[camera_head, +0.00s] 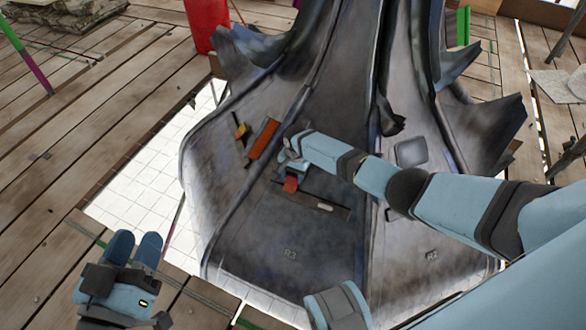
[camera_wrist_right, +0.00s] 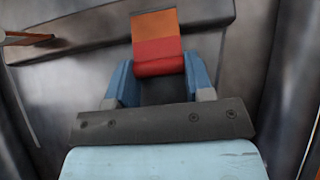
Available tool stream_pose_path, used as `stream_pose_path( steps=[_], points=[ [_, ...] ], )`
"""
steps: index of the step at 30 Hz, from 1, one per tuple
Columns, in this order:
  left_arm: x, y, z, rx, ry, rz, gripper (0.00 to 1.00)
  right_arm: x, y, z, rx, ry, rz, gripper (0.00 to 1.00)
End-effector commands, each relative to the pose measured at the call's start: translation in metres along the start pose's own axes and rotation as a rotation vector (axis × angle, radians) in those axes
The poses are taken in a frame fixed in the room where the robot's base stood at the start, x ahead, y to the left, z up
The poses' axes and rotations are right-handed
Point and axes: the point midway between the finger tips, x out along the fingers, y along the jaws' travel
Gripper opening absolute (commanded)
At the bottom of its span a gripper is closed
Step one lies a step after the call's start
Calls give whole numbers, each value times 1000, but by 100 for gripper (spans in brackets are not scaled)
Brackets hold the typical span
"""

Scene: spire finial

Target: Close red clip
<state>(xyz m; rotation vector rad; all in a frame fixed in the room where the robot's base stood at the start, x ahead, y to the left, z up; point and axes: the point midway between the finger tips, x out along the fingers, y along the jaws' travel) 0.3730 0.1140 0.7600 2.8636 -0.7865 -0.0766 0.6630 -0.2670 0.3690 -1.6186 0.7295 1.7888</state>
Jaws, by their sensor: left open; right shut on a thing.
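The red clip (camera_head: 290,184) is on the grey panel marked R3, at a dark bar. My right gripper (camera_head: 287,172) is at it, coming from above. In the right wrist view the clip (camera_wrist_right: 157,48) has an orange far part and a red near part, and its near end sits between the two blue fingers of my right gripper (camera_wrist_right: 158,75). They are shut on it. My left gripper (camera_head: 137,247) is open and empty at the lower left, away from the spire.
An orange bar (camera_head: 263,138) and a small yellow-orange piece (camera_head: 242,131) are up-left of the red clip on the spire. A pale piece (camera_head: 325,207) lies on the dark bar. Pointed leaf-like fins (camera_head: 485,125) stick out at the right. Wooden planks (camera_head: 60,170) surround the spire.

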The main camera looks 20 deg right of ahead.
Motion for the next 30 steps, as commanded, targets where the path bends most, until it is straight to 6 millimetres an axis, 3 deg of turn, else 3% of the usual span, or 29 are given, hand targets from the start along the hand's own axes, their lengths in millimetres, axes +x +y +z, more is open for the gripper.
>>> stream_pose_path(
  steps=[12,13,16,25,30],
  points=[
    [-2,3,-2,-31,-6,-2,43,4,-4,12,-9,-30,-4,24],
    [-2,3,-2,-30,-6,-2,43,5,-3,12,-9,-30,-4,50],
    [-2,3,-2,-30,-5,-2,43,5,-2,11,-8,-29,-3,73],
    [-1,3,-4,-29,-5,-2,43,3,0,9,-6,-26,1,73],
    [-2,5,-20,-27,38,-6,43,-17,-1,8,-7,-25,-1,73]
  ],
)
